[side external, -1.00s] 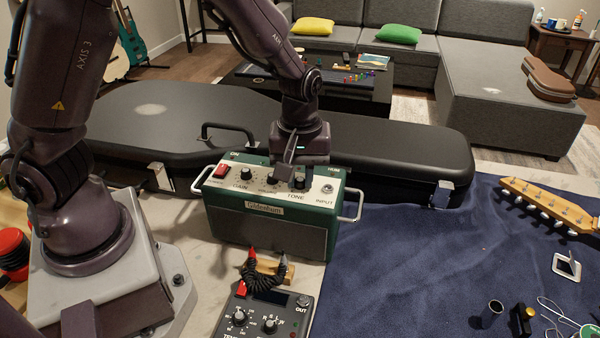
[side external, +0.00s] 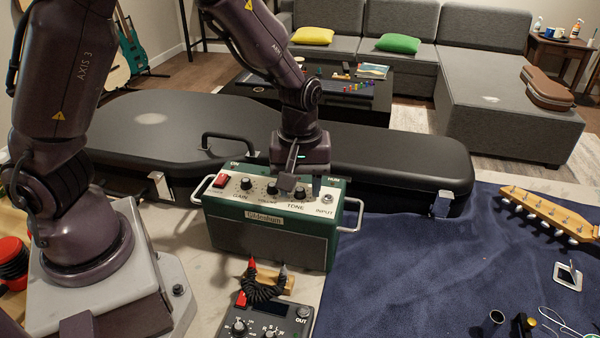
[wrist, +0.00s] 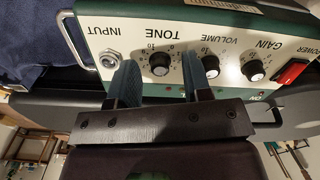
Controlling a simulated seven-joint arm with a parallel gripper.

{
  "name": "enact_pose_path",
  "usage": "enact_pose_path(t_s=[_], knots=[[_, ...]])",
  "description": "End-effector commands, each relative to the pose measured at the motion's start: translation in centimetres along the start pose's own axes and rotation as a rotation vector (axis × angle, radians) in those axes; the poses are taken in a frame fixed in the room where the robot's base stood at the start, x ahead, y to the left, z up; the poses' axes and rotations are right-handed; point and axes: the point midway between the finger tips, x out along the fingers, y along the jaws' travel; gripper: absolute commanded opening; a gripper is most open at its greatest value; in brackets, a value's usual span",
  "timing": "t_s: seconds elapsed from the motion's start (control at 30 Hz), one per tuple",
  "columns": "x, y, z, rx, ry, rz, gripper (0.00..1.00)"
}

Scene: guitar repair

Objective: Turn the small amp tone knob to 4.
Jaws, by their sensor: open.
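The small amp (side external: 268,238) is a green box with a cream top panel and stands upright on the bench. Its tone knob (wrist: 159,65) is black with a pale cap and sits between the input jack and the volume knob. The pointer setting is too small to read. My gripper (wrist: 157,68) is open, with one finger on each side of the tone knob in the wrist view. I cannot tell whether either finger touches it. In the side view my gripper (side external: 301,190) reaches down over the panel's right part and partly hides the knob.
The volume knob (wrist: 211,66), gain knob (wrist: 253,70) and red switch (wrist: 291,72) share the panel. The input jack (wrist: 109,60) is beside one finger. A black guitar case (side external: 150,135) lies behind the amp. A pedal (side external: 265,318) with a coiled cable is in front.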

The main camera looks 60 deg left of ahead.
Motion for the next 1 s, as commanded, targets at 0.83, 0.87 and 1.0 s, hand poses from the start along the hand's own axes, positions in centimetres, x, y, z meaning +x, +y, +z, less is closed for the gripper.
enact_pose_path(t_s=[0.83, 0.87, 1.0], knots=[[-12.8, 0.0, 0.0, 0.0, 0.0, 0.002, 0.45], [-12.9, 0.0, 0.0, 0.0, 0.0, 0.001, 0.45], [-12.9, 0.0, 0.0, 0.0, 0.0, 0.0, 0.45]])
